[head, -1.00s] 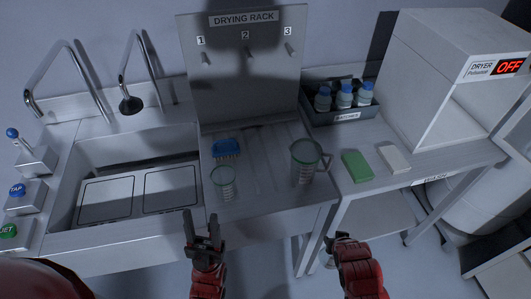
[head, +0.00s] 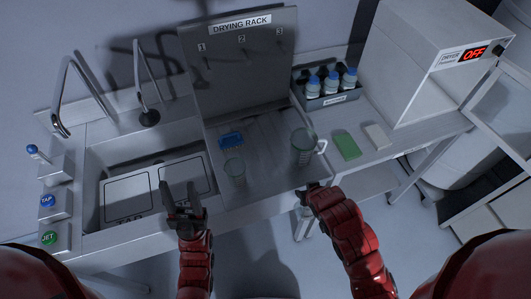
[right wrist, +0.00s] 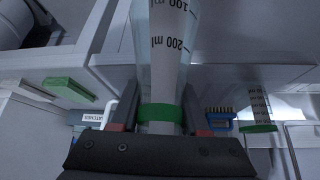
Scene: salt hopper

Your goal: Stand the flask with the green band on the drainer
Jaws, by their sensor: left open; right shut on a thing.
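My right gripper (right wrist: 160,116) is shut on a clear glass flask (right wrist: 167,45) with a green band (right wrist: 160,113) and printed volume marks. In the head view, my right gripper (head: 309,187) is at the front edge of the drainer, below the handled jug; I cannot make out the flask there. The drainer (head: 268,150) is the grey ribbed surface below the drying rack board. My left gripper (head: 183,196) is open and empty over the front of the sink.
On the drainer stand a glass beaker (head: 235,171), a glass jug (head: 302,150) with a handle, and a blue brush (head: 231,140). A green block (head: 346,146) and bottle tray (head: 328,99) are to the right. The drainer's middle, between beaker and jug, is clear.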

